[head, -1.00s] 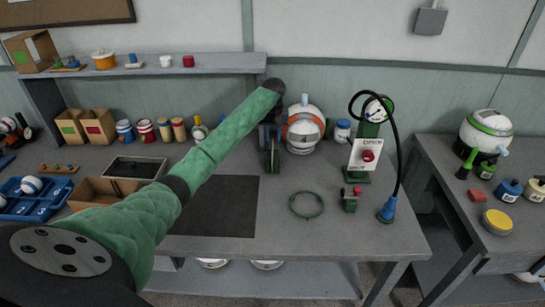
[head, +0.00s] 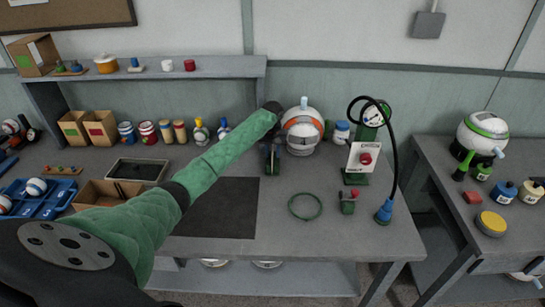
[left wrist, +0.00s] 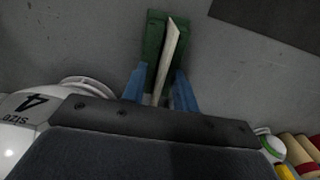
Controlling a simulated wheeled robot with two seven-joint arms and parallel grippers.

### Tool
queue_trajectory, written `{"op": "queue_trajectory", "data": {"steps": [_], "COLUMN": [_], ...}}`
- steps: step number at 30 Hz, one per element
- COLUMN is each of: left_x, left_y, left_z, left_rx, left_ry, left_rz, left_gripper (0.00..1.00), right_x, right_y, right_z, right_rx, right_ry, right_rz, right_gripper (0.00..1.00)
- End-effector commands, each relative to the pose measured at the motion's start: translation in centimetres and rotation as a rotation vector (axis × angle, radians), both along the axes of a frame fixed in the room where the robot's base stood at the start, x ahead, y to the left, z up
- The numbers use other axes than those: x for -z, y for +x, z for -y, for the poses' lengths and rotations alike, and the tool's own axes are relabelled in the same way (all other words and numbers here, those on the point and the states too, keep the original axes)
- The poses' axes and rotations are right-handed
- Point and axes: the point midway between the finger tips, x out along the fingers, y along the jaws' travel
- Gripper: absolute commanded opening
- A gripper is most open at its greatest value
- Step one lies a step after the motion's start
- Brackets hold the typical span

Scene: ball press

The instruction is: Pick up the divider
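A pale, flat, tapered piece, which looks like the divider (left wrist: 170,52), stands in a green holder (left wrist: 153,38) in the left wrist view. In the head view the green holder (head: 272,167) is on the bench, left of the white and orange ball. My left gripper (left wrist: 158,88) points down over the holder, its two blue fingers on either side of the pale piece. The fingers are apart, with a visible gap on the left side. In the head view the left gripper (head: 271,143) is small and dark, and the piece is hard to make out. My right gripper is not in view.
A white and orange ball (head: 302,131) stands close right of the holder. A green ring (head: 305,207), a small green and red device (head: 348,201) and a press with a black hose (head: 362,158) are further right. A dark mat (head: 225,215) lies in front.

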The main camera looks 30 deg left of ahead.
Motion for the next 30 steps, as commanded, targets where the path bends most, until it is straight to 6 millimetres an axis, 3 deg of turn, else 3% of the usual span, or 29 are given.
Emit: {"op": "queue_trajectory", "data": {"steps": [8,12,13,28,30], "left_x": [0.2,0.2,0.2,-0.4,-1.0], "left_y": [0.0,0.0,0.0,0.1,0.1], "left_z": [0.0,0.0,0.0,0.0,0.0], "left_rx": [0.0,0.0,0.0,0.001,0.001], "left_ry": [0.0,0.001,0.001,0.001,0.001], "left_rz": [0.0,0.001,0.001,0.002,0.002], "left_gripper": [0.29,0.02,0.0,0.0,0.0], "right_x": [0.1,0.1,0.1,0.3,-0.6], "right_y": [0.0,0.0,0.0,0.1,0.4], "right_z": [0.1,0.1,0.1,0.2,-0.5], "right_rx": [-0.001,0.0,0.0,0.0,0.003], "right_ry": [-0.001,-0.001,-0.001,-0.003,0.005], "right_rz": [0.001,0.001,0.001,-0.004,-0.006], "right_gripper": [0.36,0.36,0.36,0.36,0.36]}}
